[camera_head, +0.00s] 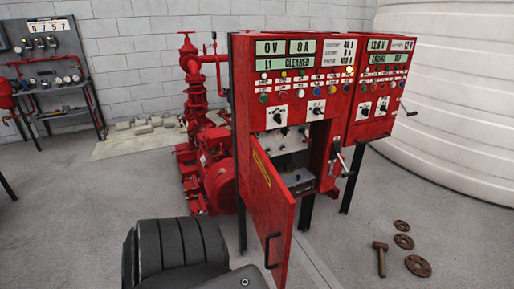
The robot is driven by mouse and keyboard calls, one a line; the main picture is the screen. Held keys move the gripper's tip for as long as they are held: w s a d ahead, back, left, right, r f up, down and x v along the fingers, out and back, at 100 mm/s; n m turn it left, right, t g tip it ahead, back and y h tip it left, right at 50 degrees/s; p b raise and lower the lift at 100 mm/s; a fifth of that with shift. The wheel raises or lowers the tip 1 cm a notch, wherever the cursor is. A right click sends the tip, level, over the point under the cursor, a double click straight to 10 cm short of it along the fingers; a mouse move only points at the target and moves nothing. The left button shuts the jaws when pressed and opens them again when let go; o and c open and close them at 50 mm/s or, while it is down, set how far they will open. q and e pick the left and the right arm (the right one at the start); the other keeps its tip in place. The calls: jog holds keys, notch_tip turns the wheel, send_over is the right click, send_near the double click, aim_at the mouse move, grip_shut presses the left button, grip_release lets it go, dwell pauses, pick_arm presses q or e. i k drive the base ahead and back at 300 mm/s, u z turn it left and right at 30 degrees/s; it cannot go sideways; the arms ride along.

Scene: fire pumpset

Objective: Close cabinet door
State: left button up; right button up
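The red control cabinet (295,110) stands on dark legs in the middle of the head view. Its lower door (262,205) is hinged on the left and stands wide open, swung out toward me. A dark handle (272,249) sits near the door's lower free edge. The open compartment (287,150) shows a grey inner panel with small parts. A dark ribbed part, likely of my own body, is at the bottom, left of the door. Neither gripper is in view.
A second red panel (379,90) adjoins the cabinet on the right. A red pump (205,160) stands behind left. A hammer (380,258) and several rusty flanges (418,265) lie on the floor at right. A large white tank (450,90) fills the right side.

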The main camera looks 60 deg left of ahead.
aim_at(273, 207)
jog(key=u, duration=1.95)
jog(key=i, duration=1)
jog(key=z, duration=1.1)
jog(key=k, duration=1.15)
jog(key=u, duration=0.8)
